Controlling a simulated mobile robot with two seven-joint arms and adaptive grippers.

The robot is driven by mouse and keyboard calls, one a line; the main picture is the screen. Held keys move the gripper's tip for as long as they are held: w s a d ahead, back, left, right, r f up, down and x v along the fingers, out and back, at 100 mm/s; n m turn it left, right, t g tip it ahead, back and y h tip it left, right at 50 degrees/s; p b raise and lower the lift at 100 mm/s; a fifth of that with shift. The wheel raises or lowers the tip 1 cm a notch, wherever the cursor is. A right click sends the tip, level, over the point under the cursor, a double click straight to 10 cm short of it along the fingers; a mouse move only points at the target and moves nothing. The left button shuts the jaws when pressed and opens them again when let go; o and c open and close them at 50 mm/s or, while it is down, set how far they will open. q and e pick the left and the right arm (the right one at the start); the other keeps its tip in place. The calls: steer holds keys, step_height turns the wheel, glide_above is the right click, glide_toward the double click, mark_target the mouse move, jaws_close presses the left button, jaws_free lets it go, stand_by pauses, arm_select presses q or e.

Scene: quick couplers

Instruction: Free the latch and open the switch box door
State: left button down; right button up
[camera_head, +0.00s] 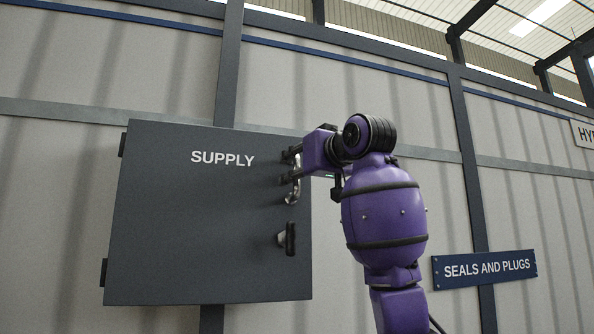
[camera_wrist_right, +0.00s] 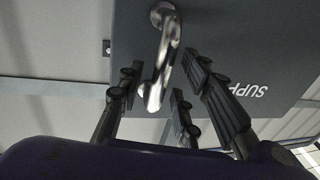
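The switch box (camera_head: 180,240) is a dark grey wall cabinet marked SUPPLY, with its door shut. A bright metal handle (camera_head: 292,192) is near the door's right edge. Below it is the latch, a dark upright lever (camera_head: 290,239) on a metal boss. My right gripper (camera_head: 289,166) is at the handle's upper part. In the right wrist view, its fingers (camera_wrist_right: 159,78) are apart on either side of the metal handle (camera_wrist_right: 170,50), with gaps visible, so it is open around the handle. The latch does not show there. My left gripper is in neither view.
Dark hinges (camera_head: 104,271) show on the box's left edge. The box hangs on a pale panelled wall (camera_head: 290,90) with dark posts. A blue SEALS AND PLUGS sign (camera_head: 485,269) is to the right, beyond my right arm. The space in front of the door's left part is clear.

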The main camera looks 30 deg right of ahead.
steer(key=shift+c, duration=0.3)
steer(key=shift+w, duration=0.1)
jaws_close()
